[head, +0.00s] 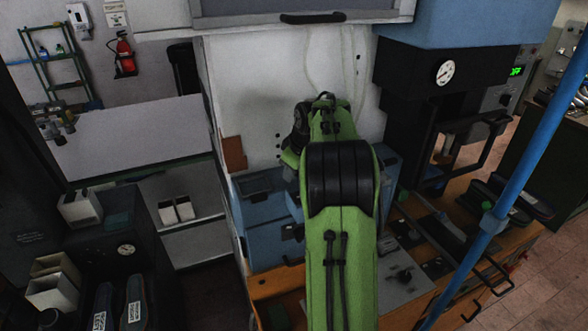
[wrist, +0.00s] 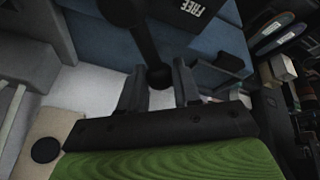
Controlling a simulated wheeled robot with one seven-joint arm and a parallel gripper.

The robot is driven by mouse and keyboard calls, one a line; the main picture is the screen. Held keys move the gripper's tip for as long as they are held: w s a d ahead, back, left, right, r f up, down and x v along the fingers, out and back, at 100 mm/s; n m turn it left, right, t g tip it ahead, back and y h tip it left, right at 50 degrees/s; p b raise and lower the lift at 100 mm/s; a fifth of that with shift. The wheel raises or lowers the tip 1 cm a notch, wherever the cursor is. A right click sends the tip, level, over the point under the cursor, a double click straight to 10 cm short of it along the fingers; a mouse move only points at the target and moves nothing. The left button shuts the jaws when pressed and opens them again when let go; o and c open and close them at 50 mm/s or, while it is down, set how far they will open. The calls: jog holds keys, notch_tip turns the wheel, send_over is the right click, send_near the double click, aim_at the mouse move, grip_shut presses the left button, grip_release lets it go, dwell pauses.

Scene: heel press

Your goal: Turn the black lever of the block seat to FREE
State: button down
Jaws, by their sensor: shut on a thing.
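The black lever (wrist: 143,35) runs down from the top of the wrist view to a round knob at its end. My gripper (wrist: 160,88) has one finger on each side of the knob and is shut on it. A black plate with white FREE lettering (wrist: 195,8) lies up and to the right of the knob, apart from it. The lever sits in front of a blue body (wrist: 90,38). In the head view my green arm reaches over the blue machine (head: 265,222) and hides the lever and my gripper.
A press with a round gauge (head: 445,72) and a green display reading OFF stands at the right. A blue pole (head: 520,165) crosses the right side. Dark shoes (head: 510,200) lie on the wooden bench. White boxes (head: 80,208) stand at the left.

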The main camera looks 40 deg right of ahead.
jog(key=c, duration=0.8)
grip_release()
jog(key=shift+r, duration=0.15)
jog(key=p+v, duration=0.3)
jog(key=v, duration=1.2)
jog(key=shift+s+r, duration=0.25)
jog(key=shift+r, duration=0.05)
